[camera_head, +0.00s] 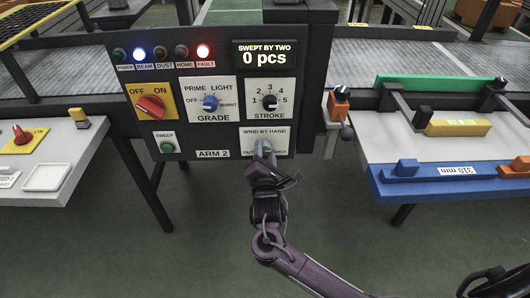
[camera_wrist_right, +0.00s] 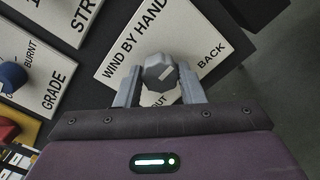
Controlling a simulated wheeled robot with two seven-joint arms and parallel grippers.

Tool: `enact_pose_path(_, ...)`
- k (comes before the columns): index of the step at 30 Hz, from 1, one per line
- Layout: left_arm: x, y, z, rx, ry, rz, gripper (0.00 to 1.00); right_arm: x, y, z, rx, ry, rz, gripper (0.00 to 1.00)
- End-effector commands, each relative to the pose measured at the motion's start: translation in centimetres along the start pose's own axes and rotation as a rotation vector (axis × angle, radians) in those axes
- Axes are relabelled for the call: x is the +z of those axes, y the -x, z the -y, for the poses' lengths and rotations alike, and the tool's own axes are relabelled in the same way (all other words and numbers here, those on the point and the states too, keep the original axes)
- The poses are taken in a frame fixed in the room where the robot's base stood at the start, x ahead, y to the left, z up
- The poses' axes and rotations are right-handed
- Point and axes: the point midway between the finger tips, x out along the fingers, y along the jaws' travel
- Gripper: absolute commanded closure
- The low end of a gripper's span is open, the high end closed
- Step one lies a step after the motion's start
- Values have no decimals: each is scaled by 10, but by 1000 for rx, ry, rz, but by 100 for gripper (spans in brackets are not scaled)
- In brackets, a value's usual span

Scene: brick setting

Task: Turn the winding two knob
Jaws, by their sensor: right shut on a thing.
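The winding knob (camera_wrist_right: 158,72) is a grey faceted knob with a pale mark on top, on the white plate marked WIND BY HAND (camera_head: 277,134). The words OUT and BACK show on the plate in the right wrist view. My right gripper (camera_head: 264,149) reaches up to this plate from below. In the right wrist view its two grey fingers (camera_wrist_right: 158,84) stand on either side of the knob and are shut on it. In the head view the gripper hides most of the knob. My left gripper is not in view.
The dark panel (camera_head: 220,21) also bears a red knob (camera_head: 150,107), a blue GRADE knob (camera_head: 210,103), a black STROKE knob (camera_head: 269,101) and a green SWEEP button (camera_head: 168,148). The display (camera_head: 264,56) reads 0 pcs. A lever (camera_head: 341,110) stands right of the panel.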

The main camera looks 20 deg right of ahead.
Motion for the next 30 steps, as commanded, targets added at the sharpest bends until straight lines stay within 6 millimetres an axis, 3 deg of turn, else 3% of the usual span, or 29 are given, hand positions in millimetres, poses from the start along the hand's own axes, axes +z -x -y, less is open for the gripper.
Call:
enact_pose_path(7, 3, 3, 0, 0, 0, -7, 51, 1, 0, 0, -3, -49, -1, 88)
enact_pose_path(21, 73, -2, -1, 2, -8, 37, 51, 2, 0, -2, -4, -411, 0, 88)
enact_pose_path(30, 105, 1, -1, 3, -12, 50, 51, 1, 0, 0, -4, -697, 2, 88)
